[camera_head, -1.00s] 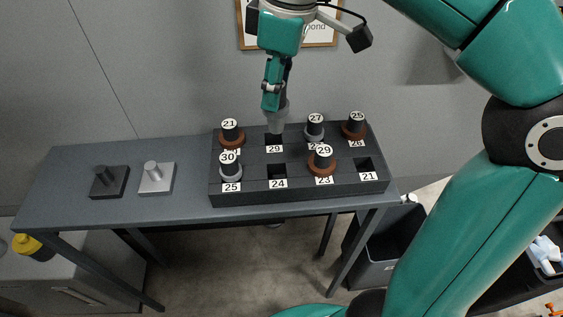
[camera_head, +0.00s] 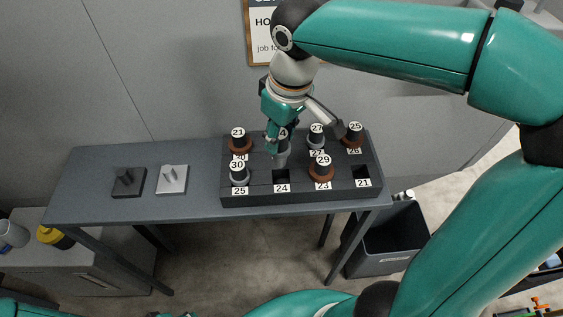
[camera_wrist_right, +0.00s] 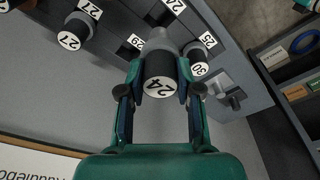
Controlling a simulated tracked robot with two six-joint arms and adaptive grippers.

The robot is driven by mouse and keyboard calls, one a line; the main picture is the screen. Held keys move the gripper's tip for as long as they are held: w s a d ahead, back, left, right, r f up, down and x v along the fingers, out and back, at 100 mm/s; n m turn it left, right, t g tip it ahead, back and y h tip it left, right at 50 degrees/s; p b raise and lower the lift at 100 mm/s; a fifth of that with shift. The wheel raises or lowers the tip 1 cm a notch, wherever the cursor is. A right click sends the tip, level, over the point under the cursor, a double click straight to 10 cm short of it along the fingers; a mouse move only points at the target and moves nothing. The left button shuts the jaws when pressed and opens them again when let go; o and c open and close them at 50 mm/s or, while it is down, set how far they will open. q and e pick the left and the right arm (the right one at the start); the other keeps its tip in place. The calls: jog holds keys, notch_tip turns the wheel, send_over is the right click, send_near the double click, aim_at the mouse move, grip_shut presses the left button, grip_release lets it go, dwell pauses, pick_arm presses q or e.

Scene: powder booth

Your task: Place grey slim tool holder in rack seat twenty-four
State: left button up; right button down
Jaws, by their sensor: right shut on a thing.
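The grey slim tool holder (camera_head: 281,158) is in my right gripper (camera_head: 276,141), with its grey tapered end pointing down over the rack. In the right wrist view, the right gripper (camera_wrist_right: 160,90) is shut around the holder's dark top, which carries a round 24 label (camera_wrist_right: 160,87). The dark rack (camera_head: 300,194) stands on the table. Its seat twenty-four (camera_head: 281,176) is an empty square opening in the front row. The holder's lower end is just behind that opening in the picture; I cannot tell its height above the rack.
Beside seat twenty-four stand holder 30 (camera_head: 238,178) on the left and brown-collared holder 29 (camera_head: 321,170) on the right. Holders 21 (camera_head: 239,144), 27 (camera_head: 316,138) and 25 (camera_head: 353,135) stand behind. Seat 21 (camera_head: 361,172) is empty. Two small fixtures (camera_head: 129,181) (camera_head: 172,179) sit left.

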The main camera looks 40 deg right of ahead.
aim_at(280, 163)
jog(key=shift+f, duration=4.3)
jog(key=c, duration=0.8)
grip_release()
jog(key=shift+f, duration=0.1)
jog(key=r, duration=0.4)
jog(key=s+r, duration=0.1)
jog(key=r, duration=0.7)
jog(key=shift+s+d, duration=0.2)
jog(key=shift+s, duration=0.2)
